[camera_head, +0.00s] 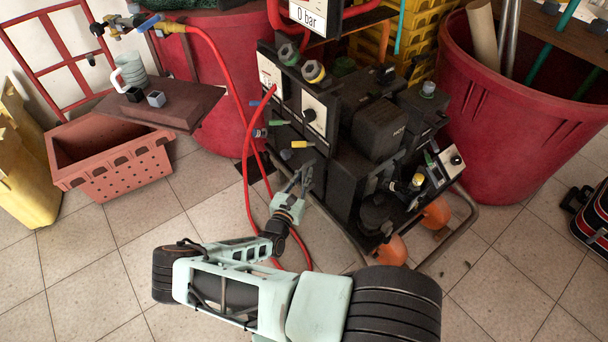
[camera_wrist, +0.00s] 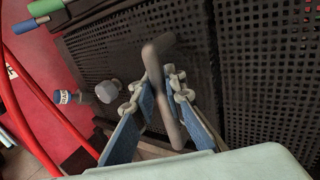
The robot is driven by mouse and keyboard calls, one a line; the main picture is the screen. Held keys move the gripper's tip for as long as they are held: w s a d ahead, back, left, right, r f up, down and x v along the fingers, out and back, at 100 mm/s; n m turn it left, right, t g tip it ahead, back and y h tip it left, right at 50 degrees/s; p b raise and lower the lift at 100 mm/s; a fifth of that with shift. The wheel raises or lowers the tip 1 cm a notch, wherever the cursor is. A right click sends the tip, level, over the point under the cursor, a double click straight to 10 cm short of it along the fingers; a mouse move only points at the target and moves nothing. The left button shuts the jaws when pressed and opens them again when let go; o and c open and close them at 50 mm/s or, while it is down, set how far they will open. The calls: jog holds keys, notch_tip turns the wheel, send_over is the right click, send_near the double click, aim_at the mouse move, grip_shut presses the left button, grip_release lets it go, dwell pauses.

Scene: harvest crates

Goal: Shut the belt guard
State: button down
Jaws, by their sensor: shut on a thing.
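The belt guard appears as dark perforated mesh in the wrist view, with one panel (camera_wrist: 105,40) behind my fingers and another (camera_wrist: 268,65) at the right. I cannot tell which panel swings or how far it stands open. A bent grey handle (camera_wrist: 167,112) stands in front of the mesh. My gripper (camera_wrist: 155,92), with blue-padded fingers, is shut on this handle. In the head view my gripper (camera_head: 302,178) reaches the lower left front of the black compressor machine (camera_head: 335,180). The guard's mesh is not clear there.
A red hose (camera_head: 246,150) loops down close to the left of my gripper. Knobs and a gauge panel (camera_head: 313,112) sit above it. A dark side table (camera_head: 160,103) and a terracotta crate (camera_head: 112,165) stand left. Tiled floor (camera_head: 95,265) is clear at the lower left.

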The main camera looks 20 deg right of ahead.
jog(key=shift+s+d, duration=0.2)
jog(key=shift+d, duration=0.2)
jog(key=c, duration=2.2)
grip_release()
jog(key=shift+o, duration=1.1)
jog(key=shift+w+a, duration=0.1)
jog(key=v, duration=1.2)
jog(key=shift+a, duration=0.15)
